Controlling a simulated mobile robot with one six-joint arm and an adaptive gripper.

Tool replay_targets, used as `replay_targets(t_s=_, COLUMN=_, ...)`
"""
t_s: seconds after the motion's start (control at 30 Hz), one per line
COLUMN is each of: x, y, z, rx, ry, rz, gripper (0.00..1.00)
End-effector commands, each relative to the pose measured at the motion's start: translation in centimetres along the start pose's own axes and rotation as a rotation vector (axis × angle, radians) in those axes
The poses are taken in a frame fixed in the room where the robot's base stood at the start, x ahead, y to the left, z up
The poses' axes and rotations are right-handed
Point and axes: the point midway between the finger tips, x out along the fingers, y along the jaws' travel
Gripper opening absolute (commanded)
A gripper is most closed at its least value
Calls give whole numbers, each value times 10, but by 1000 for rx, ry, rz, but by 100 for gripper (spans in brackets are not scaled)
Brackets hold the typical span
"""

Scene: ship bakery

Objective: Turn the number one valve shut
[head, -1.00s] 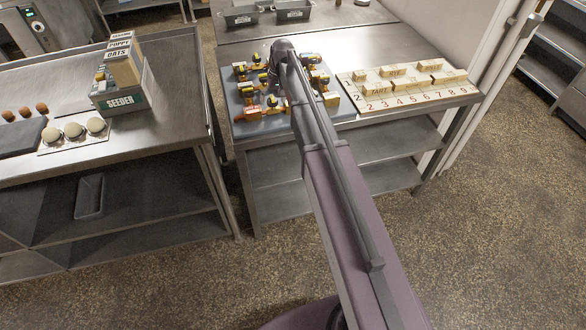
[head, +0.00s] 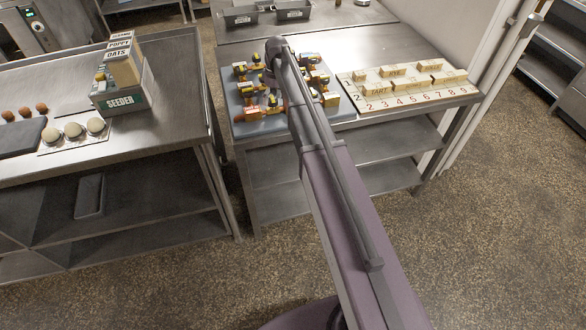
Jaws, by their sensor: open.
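Several small brass valves with yellow and black tops stand on a grey panel (head: 284,124) on the middle metal table. Some show at the left, such as one valve (head: 240,69), and some at the right, such as another (head: 319,79). A front-left valve (head: 252,113) has a red and orange part. The number labels are too small to read, so I cannot tell which is number one. Contact cannot be made out. My arm hides part of the panel.
A board with numbers and wooden blocks (head: 408,97) lies right of the panel. Dark tins (head: 240,16) stand at the back. The left table holds a seeder box (head: 121,101), dough balls (head: 75,130) and a dark slab. The table's front edge is near the panel.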

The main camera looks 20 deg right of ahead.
Motion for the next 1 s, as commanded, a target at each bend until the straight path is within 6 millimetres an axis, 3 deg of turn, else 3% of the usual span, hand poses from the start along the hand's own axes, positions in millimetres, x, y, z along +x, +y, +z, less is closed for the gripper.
replay_targets(t_s=0.17, x=-2, y=0, z=-1, rx=-113, ry=-25, rz=-1, gripper=92)
replay_targets(t_s=1.0, x=-78, y=-2, z=-2, rx=-105, ry=-23, rz=0, gripper=92)
